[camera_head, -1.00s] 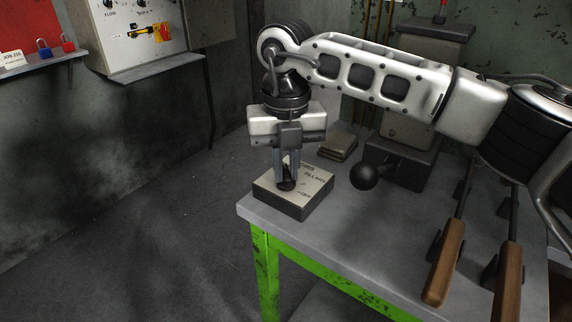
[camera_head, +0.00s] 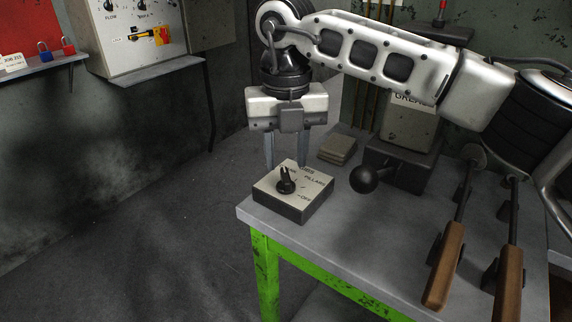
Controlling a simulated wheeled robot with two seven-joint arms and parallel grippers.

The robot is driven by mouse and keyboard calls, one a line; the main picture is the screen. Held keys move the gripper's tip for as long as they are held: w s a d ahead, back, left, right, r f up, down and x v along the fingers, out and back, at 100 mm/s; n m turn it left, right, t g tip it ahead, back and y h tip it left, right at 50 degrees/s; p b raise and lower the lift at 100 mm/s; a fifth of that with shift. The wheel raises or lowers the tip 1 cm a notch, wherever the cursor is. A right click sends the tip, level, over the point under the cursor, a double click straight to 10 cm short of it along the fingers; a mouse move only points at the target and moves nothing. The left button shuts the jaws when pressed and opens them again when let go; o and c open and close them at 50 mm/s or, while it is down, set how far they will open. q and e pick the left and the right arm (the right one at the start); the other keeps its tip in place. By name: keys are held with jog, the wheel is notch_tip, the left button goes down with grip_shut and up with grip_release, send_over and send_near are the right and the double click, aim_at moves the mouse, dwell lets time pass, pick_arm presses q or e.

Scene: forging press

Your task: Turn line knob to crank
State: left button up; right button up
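The line knob (camera_head: 286,183) is a small black pointer knob on top of a grey box with a pale label plate (camera_head: 310,196) at the table's near left corner. Its pointer aims up and slightly left on the plate, toward a label partly hidden by my gripper. "PILLARS" and "OFF" show to its right. My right gripper (camera_head: 287,163) hangs just above and behind the knob, fingers down and spread apart, with nothing between them. It is clear of the knob. My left gripper is out of view.
The box stands on a grey table with green legs (camera_head: 265,275). A wall panel (camera_head: 135,40) hangs at upper left.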

aim_at(286, 175)
notch_tip(286, 175, up, 13)
jog(key=shift+p, duration=0.45)
jog(key=shift+f, duration=0.2)
